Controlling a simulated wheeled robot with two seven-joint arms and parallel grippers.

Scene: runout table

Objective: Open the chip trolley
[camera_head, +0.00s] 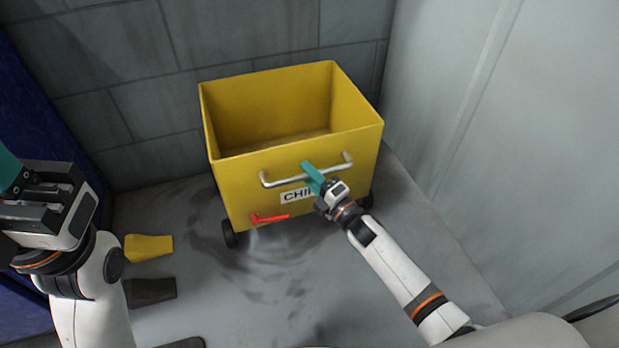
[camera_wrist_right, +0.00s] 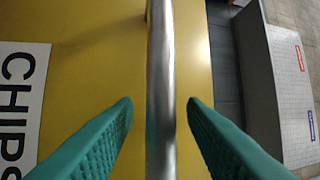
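The chip trolley (camera_head: 232,185) is a yellow open-topped box on black wheels against the grey wall. Its front has a silver bar handle (camera_head: 284,181), a white label (camera_head: 290,197) reading CHIPS, partly hidden by my gripper, and a red lever (camera_head: 268,218) low down. My right gripper (camera_head: 313,177) is at the handle. In the right wrist view, the handle (camera_wrist_right: 161,60) runs between its teal fingers (camera_wrist_right: 160,103), with a gap on each side; it is open. My left gripper (camera_head: 10,172) is at the left edge, away from the trolley; its fingers are partly cut off.
A yellow pad (camera_head: 148,247) and a dark pad (camera_head: 150,291) lie on the floor left of the trolley. A blue panel (camera_head: 40,110) stands at the left and a pale grey wall (camera_head: 500,130) at the right. Floor in front of the trolley is clear.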

